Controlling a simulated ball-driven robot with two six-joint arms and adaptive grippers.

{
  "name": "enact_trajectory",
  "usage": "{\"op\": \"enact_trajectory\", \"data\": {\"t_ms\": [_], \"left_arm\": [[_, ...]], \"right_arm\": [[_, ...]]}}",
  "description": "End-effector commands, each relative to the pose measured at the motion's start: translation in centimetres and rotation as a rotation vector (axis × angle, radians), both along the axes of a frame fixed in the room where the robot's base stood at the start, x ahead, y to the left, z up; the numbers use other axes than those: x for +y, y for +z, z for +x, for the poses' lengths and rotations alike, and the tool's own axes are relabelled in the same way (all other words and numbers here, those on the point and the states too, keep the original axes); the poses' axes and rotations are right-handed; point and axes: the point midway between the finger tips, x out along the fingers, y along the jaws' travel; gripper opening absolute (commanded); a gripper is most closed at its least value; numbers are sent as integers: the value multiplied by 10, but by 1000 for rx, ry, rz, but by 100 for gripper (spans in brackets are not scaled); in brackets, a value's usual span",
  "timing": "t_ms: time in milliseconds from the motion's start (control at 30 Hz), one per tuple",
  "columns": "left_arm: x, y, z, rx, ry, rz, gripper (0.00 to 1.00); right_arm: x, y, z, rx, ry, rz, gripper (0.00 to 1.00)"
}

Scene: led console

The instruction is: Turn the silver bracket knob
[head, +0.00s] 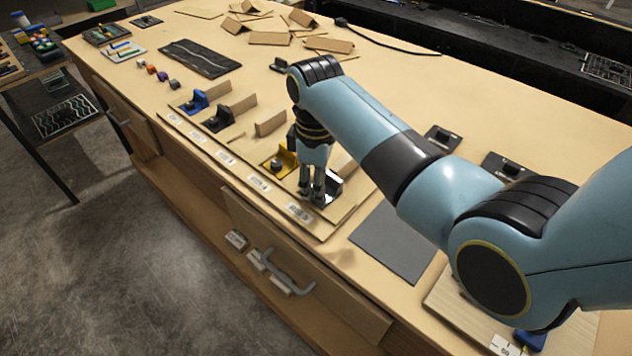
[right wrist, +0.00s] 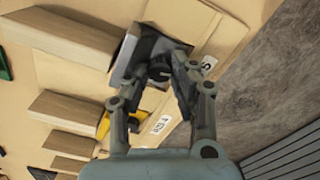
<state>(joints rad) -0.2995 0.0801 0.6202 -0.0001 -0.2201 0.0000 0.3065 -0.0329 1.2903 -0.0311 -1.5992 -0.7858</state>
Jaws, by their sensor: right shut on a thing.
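The silver bracket (head: 333,187) stands at the near right end of the row of brackets on the wooden board, partly hidden behind my right gripper (head: 313,193). In the right wrist view, the silver bracket (right wrist: 127,58) shows a dark knob (right wrist: 159,70) between the fingers of my right gripper (right wrist: 158,78). My right gripper points down and is shut on the knob. The exact finger contact is hard to make out. My left gripper is not in view.
A yellow bracket (head: 287,158) stands just left of my right gripper, with blue (head: 197,100) and black (head: 219,118) brackets farther along. Wooden dividers (head: 270,123) separate them. A grey mat (head: 393,243) lies to the right. A drawer handle (head: 288,274) sticks out below the table edge.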

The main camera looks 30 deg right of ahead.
Motion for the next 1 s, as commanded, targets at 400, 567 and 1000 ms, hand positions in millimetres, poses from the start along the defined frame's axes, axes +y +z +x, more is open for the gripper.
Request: {"op": "enact_trajectory", "data": {"t_ms": [400, 567, 1000], "left_arm": [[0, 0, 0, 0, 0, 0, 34], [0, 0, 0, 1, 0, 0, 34], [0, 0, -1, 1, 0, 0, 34]], "right_arm": [[0, 3, 2, -6, 1, -1, 40], [-1, 2, 1, -4, 1, -1, 48], [0, 27, 2, -6, 1, -2, 48]]}}
